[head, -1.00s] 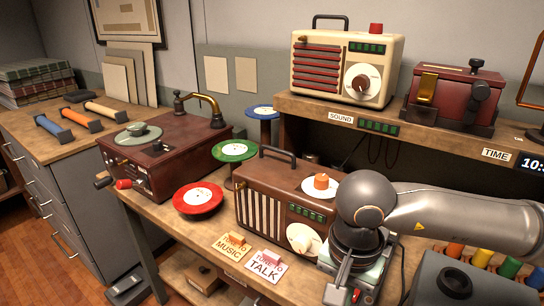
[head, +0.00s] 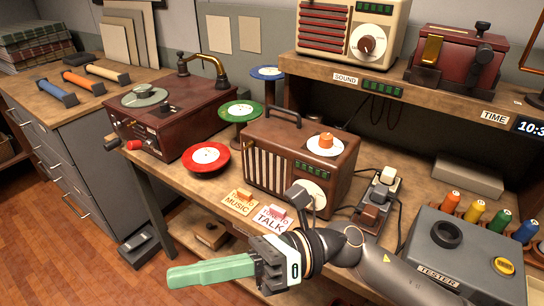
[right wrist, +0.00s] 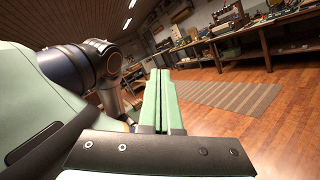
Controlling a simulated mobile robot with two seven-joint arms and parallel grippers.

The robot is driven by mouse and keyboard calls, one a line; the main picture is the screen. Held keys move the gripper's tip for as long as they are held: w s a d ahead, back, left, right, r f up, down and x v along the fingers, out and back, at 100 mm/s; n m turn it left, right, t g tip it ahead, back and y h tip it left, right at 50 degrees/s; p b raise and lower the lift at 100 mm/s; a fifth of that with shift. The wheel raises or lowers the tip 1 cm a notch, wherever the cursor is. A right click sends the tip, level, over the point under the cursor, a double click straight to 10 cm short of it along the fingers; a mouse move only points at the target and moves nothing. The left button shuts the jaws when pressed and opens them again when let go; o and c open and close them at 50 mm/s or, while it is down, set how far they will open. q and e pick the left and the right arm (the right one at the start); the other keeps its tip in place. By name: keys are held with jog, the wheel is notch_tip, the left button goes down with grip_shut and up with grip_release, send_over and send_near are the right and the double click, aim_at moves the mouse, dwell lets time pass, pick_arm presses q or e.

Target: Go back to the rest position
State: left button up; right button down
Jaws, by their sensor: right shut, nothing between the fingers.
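My right gripper (head: 208,272) is shut and empty, with its pale green fingers together and pointing left, in front of the bench's front edge. The shut fingers also show in the right wrist view (right wrist: 161,100), with wooden floor beyond them. My right arm (head: 390,270) reaches in from the lower right of the head view. The gripper is apart from the brown radio (head: 272,172) and from the "TUNE TO TALK" card (head: 273,220), which lie behind it on the bench. My left gripper is not in view.
The bench (head: 180,205) holds a record player (head: 175,130), a red disc stand (head: 206,160), a switch box (head: 376,205) and a grey tester (head: 465,255). A shelf (head: 420,95) stands behind. Open floor (head: 70,250) lies at the lower left; a striped rug (right wrist: 228,95) shows in the wrist view.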

jog(key=w+d+r+m+t+y, duration=0.15)
jog(key=w+m+t+y, duration=0.25)
jog(key=w+m+t, duration=0.6)
jog(key=w+d+f+m+t+h+p, duration=0.15)
jog(key=d+f+m+t+h, duration=0.3)
jog(key=m, duration=0.45)
jog(key=w+d+f+m+t+h, duration=0.25)
jog(key=f+m+t+h, duration=0.2)
jog(key=m, duration=0.45)
jog(key=w+d+f+m+t+h, duration=0.2)
jog(key=d+f+m+t+h, duration=0.1)
jog(key=d+f+m+t, duration=0.4)
jog(key=s+d+f+m+g+h, duration=0.4)
jog(key=s+f+m, duration=0.3)
jog(key=f, duration=0.5)
jog(key=s+d+f+m+g+h+p, duration=0.1)
jog(key=s+d+f+m+g+h, duration=0.4)
jog(key=s+f, duration=0.4)
notch_tip(320, 180, down, 3)
jog(key=d+m, duration=0.1)
jog(key=m, duration=0.1)
jog(key=shift+d+f+m+g, duration=0.15)
jog(key=shift+m+g, duration=0.15)
jog(key=shift+g, duration=0.1)
